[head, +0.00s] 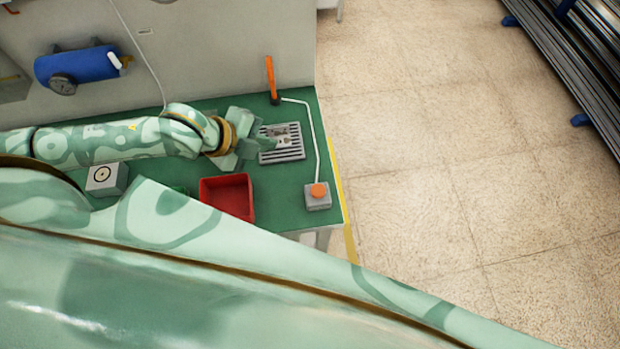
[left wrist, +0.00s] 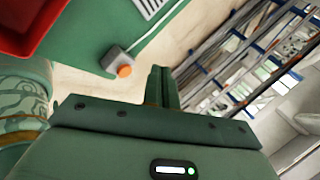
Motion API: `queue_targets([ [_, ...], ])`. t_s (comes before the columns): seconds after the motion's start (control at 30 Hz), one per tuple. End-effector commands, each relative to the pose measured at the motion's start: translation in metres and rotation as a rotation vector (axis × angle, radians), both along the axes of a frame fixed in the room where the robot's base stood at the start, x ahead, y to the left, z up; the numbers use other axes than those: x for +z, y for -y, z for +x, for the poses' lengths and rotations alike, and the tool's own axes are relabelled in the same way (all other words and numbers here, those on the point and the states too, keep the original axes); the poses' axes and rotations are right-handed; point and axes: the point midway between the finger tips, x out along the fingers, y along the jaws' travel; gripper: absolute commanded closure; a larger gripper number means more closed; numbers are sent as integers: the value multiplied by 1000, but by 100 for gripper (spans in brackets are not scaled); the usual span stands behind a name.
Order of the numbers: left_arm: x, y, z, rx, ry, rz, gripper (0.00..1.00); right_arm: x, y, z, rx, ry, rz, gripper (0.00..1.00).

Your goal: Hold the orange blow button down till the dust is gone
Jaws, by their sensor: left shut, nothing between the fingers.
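The orange blow button (head: 318,190) sits on a small grey box at the front right corner of the green bench. It also shows in the left wrist view (left wrist: 124,71), to the left of the fingers and apart from them. My left gripper (head: 268,145) is shut and empty, at the left edge of the slotted grey grate (head: 294,155). A small grey-brown part (head: 281,133) lies on the grate; dust on it is too small to tell. An orange blow nozzle (head: 270,75) stands behind the grate. My right gripper is not in view.
A red bin (head: 228,194) stands left of the button box on the green bench (head: 290,186). A white hose (head: 312,118) runs from the nozzle to the box. A white block (head: 106,178) and a blue tank (head: 77,66) are at the left.

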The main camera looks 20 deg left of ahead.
Motion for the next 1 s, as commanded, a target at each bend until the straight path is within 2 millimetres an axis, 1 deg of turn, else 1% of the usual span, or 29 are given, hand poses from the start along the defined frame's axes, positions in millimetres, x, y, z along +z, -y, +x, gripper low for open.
queue_targets([
  [0.03, 2, 8, -16, 87, -129, -132, 100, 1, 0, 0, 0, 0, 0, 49],
  [0.1, 3, 25, -34, 225, -311, -326, 100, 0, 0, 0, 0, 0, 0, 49],
  [0.2, 9, 41, -45, 382, -487, -513, 100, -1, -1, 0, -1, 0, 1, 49],
  [0.3, 12, 45, -47, 477, -568, -597, 100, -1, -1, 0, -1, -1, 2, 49],
  [0.43, 12, 46, -46, 520, -592, -624, 100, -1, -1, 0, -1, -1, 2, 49],
  [0.77, 11, 46, -45, 522, -592, -624, 100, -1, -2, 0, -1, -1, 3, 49],
  [0.87, 6, 51, -42, 521, -592, -628, 100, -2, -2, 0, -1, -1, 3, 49],
  [1.0, -10, 64, -35, 523, -594, -628, 100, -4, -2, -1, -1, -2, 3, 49],
])
